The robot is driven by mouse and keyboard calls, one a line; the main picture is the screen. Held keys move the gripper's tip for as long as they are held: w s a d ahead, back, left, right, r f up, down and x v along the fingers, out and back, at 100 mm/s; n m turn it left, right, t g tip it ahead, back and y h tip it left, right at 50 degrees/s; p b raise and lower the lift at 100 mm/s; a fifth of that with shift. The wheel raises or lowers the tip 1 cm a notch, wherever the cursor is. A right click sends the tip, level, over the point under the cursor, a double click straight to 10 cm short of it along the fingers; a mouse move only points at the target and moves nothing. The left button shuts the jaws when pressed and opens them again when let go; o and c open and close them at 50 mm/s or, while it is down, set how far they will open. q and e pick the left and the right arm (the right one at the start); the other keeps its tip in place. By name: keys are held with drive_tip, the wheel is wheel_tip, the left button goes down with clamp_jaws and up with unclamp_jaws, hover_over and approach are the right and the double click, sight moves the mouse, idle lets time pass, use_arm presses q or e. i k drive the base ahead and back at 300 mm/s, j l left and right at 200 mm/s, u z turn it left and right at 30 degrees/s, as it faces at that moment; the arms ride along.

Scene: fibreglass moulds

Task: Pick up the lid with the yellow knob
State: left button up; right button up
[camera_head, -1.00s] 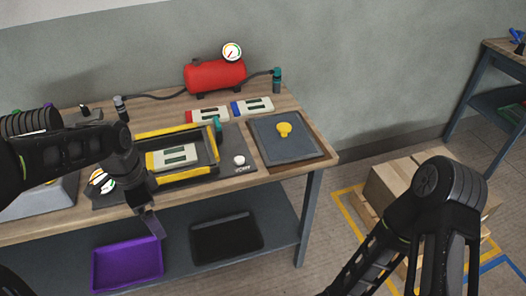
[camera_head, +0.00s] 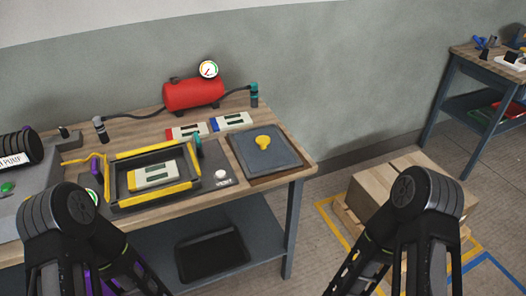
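The lid (camera_head: 250,158) is a flat dark grey square plate with a yellow knob (camera_head: 263,142) standing up from its middle. It lies flat on a brown board near the right end of the wooden workbench (camera_head: 228,200). Nothing touches the knob. My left arm is folded at the lower left and my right arm at the lower right, both well apart from the lid. The fingers of both grippers are out of the picture.
A yellow-edged mould frame (camera_head: 112,175) holding a pale panel sits left of the lid. A red tank (camera_head: 194,93) with a gauge and hoses stands behind. A black tray (camera_head: 212,250) lies on the lower shelf.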

sight(264, 150)
drive_tip(key=u, duration=0.55)
drive_tip(key=l+u, duration=0.75)
drive_tip(key=k+l+u, duration=0.15)
drive_tip(key=l+u, duration=0.25)
drive_tip(key=k+l, duration=0.2)
drive_tip(key=l, duration=0.2)
drive_tip(key=k+l+u, duration=0.1)
drive_tip(key=l, duration=0.3)
drive_tip(key=k+l+u, duration=0.1)
drive_tip(key=k+l, duration=0.15)
drive_tip(key=l, duration=0.15)
